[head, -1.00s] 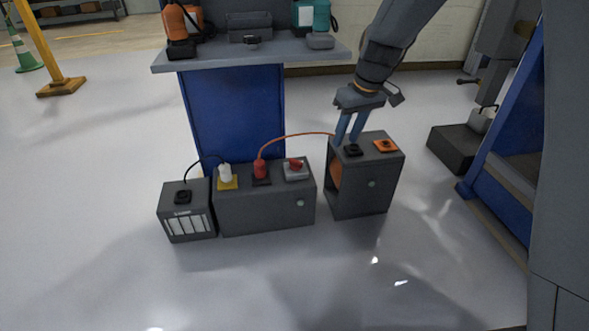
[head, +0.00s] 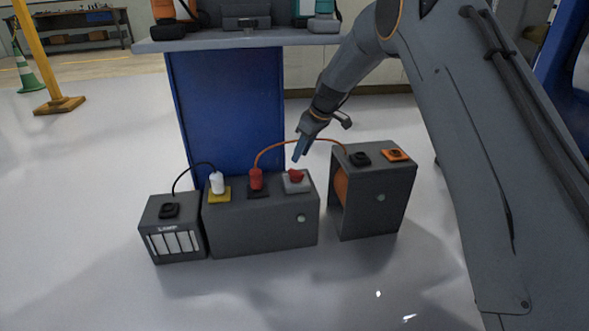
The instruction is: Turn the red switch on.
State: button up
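The red switch (head: 296,175) is a small red knob on a light grey base, on the right part of the top of the long dark grey box (head: 262,228). My gripper (head: 299,158) points down just above and behind the switch, its blue fingers close to the knob. I see no clear gap between the fingers, and I cannot tell whether they touch the knob. Nothing shows held in them.
A red plug (head: 255,179) with an orange cable and a white plug (head: 217,183) on a yellow base stand left of the switch. A lamp box (head: 172,242) is at the left, a cable-reel box (head: 393,206) at the right. A blue-sided table (head: 228,110) stands behind. The front floor is clear.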

aim_at(293, 169)
jog(key=b+x, duration=0.4)
jog(key=x, duration=0.4)
jog(key=shift+w, duration=0.1)
jog(key=shift+r, duration=0.1)
grip_shut()
